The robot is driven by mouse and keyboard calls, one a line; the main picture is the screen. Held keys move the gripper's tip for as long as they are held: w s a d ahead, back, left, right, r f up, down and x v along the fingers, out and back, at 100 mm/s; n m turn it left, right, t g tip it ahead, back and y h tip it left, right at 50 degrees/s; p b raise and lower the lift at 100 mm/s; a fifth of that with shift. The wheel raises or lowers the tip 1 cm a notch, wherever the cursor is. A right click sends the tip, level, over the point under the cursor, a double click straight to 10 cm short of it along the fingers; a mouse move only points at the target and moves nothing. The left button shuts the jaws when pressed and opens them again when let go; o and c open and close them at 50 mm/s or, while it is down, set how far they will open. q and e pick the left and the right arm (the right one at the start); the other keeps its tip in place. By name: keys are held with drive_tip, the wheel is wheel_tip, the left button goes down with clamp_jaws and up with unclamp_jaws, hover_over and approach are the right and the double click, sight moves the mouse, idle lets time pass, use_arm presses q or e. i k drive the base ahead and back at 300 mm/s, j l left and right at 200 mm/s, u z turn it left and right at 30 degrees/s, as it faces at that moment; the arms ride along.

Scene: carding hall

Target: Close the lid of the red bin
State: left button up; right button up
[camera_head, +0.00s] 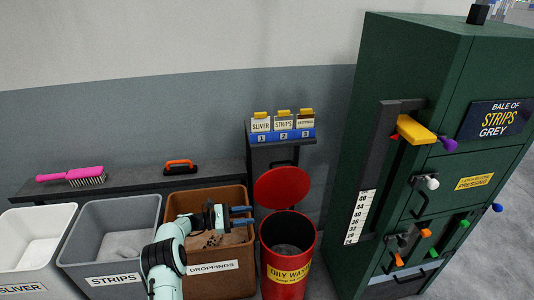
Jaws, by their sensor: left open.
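The red bin (285,268) stands right of the brown bin, with a yellow label reading OILY WASTE. Its round red lid (282,188) is open, raised at the back of the rim, and its inner space shows dark grey. My left gripper (250,216) is open and empty, over the right part of the brown bin. Its fingers point right, toward the red bin, just left of and below the lid, apparently apart from it. My right gripper is not in view.
The brown DROPPINGS bin (240,194), grey STRIPS bin (148,213) and white SLIVER bin (64,217) stand to the left. A dark shelf (130,179) behind holds a pink brush (70,176) and an orange-handled tool (181,167). A green press (350,120) stands right.

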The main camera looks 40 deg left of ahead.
sight(284, 187)
drive_tip(key=i+j, duration=0.2)
drive_tip(key=j, duration=0.15)
drive_tip(key=i+j, duration=0.2)
drive_tip(key=j, duration=0.15)
drive_tip(key=i+j, duration=0.2)
drive_tip(key=j, duration=0.2)
